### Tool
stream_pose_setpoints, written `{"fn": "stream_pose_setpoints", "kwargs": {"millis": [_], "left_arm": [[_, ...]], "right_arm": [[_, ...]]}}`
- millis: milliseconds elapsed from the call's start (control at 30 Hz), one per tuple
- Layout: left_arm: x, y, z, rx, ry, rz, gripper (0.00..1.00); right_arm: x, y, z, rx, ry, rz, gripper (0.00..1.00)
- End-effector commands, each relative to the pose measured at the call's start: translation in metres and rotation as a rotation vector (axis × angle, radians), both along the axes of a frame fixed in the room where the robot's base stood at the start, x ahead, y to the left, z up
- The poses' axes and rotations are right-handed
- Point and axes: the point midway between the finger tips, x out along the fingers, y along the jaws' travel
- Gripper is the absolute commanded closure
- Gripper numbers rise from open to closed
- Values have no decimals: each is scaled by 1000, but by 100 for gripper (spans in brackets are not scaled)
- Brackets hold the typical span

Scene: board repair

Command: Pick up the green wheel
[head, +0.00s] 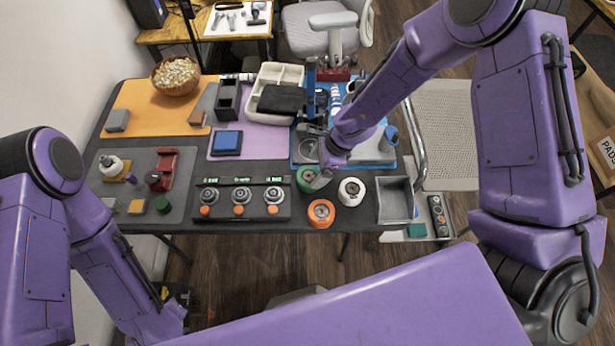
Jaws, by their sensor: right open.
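The green wheel (303,176) stands on the dark table near its front edge, left of a white wheel (351,191) and behind an orange wheel (321,213). My right gripper (321,180) points down at the green wheel's right side and covers part of it. Its jaws are open and hold nothing that I can see. I cannot tell whether a finger touches the wheel. My left arm hangs low at the left, and its gripper does not show.
A panel with three round dials (242,201) lies left of the wheels. An empty grey tray (395,201) stands to their right. A blue mat (301,154) with equipment lies behind. Little bare table shows around the wheels.

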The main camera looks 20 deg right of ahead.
Motion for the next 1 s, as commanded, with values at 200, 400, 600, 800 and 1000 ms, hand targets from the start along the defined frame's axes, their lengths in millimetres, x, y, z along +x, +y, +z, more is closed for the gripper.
{"fn": "stream_pose_setpoints", "kwargs": {"millis": [200, 400, 600, 800, 1000], "left_arm": [[0, 0, 7, 0, -1, 0, 57], [0, 0, 7, 1, -1, 0, 57], [0, 0, 7, 0, 0, 0, 57], [0, 0, 7, 1, -1, 0, 57], [0, 0, 6, 1, -1, 0, 57]], "right_arm": [[2, 20, -34, 0, 3, 2, 16], [4, 25, -44, -1, 0, 4, 16], [4, 25, -44, -1, 0, 5, 42], [4, 25, -44, 0, -1, 5, 60], [4, 25, -41, 0, -1, 6, 60]]}}
